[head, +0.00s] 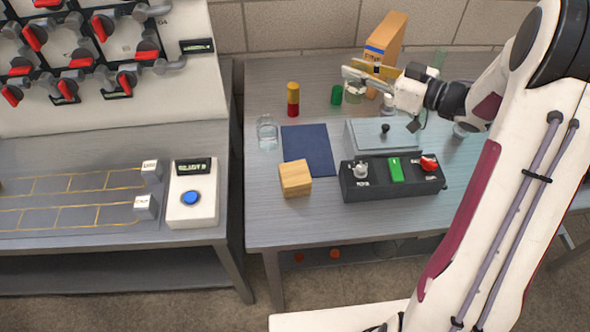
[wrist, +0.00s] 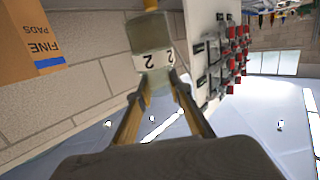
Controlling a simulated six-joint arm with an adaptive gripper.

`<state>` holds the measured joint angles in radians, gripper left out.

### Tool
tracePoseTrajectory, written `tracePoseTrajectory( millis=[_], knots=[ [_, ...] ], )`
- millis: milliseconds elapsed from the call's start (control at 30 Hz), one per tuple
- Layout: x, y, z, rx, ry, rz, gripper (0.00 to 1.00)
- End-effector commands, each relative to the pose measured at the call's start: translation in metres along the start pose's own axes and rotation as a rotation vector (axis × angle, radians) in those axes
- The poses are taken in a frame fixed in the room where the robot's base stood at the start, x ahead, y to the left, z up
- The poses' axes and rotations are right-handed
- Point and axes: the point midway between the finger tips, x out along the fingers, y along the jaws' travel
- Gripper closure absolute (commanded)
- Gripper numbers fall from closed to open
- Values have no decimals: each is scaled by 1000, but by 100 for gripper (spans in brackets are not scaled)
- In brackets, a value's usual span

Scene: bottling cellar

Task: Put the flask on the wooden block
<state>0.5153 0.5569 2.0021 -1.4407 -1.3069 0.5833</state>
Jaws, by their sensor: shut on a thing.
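The flask (wrist: 148,45) is pale greenish glass with a white band marked 2. In the wrist view my gripper (wrist: 155,86) has one finger on each side of it and is shut on it. In the head view my gripper (head: 358,82) is at the back of the table, and the flask (head: 354,94) shows small below the fingers, partly hidden. I cannot tell whether it touches the table. The wooden block (head: 295,178) stands near the table's front left, its top bare, well apart from my gripper.
A blue mat (head: 307,150) lies behind the block. A black control box (head: 392,178) and a grey case (head: 375,137) stand to the right. A clear jar (head: 267,132), red-yellow cylinder (head: 293,99), green cylinder (head: 336,95) and cardboard box (head: 386,38) stand farther back.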

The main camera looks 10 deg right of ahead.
Motion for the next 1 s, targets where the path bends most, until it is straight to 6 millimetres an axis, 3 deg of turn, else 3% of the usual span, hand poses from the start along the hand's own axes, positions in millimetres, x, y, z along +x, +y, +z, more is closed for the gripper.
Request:
tracePoseTrajectory(
  millis=[300,533,733,1000],
  knots=[
    [30,-105,-19,-29,2,-191,100],
    [30,-173,-22,-46,2,-311,100],
    [21,-200,-15,-53,1,-357,100],
    [19,-206,-16,-58,3,-375,100]
  ],
)
